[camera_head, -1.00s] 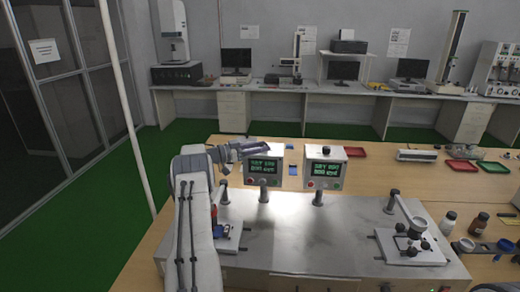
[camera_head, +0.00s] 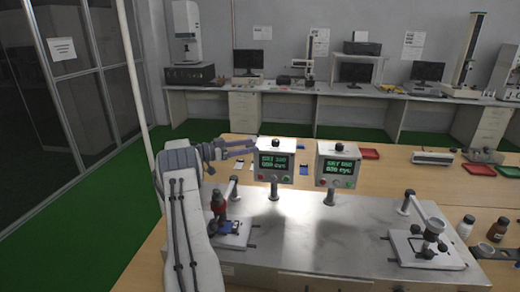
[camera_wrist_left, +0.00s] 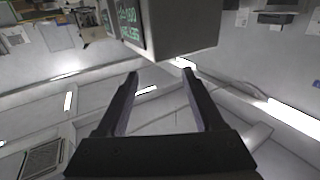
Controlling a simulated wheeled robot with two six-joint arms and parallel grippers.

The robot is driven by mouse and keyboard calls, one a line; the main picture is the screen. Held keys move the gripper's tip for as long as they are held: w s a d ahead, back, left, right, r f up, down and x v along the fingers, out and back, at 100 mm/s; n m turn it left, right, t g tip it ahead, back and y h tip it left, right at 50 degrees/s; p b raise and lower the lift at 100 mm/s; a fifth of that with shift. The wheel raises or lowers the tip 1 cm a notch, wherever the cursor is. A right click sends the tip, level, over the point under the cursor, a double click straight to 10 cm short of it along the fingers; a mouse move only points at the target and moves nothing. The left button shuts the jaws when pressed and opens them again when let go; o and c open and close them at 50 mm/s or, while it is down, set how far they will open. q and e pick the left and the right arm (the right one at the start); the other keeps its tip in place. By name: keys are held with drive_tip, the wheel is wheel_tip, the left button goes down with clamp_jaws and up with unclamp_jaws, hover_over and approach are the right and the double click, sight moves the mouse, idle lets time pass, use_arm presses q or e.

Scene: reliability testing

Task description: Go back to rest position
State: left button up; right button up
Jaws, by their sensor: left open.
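My left gripper (camera_head: 236,146) is raised in the head view, left of the left control box (camera_head: 274,160), with its fingers pointing right toward the box. In the left wrist view the two fingers of my left gripper (camera_wrist_left: 160,95) are spread apart with nothing between them. The box shows close beyond them at the top of that view (camera_wrist_left: 180,28). My left arm (camera_head: 185,215) comes up from the bottom left. My right gripper is in neither view.
A second control box (camera_head: 338,166) stands to the right. A metal bench plate (camera_head: 300,235) carries a left fixture (camera_head: 228,233) with a red and black part and a right fixture (camera_head: 425,247). Bottles (camera_head: 465,227) stand at the right edge. A red tray (camera_head: 480,169) lies behind.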

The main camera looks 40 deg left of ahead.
use_arm(q)
drive_tip(key=shift+s+a, duration=0.35)
drive_tip(key=shift+s, duration=0.25)
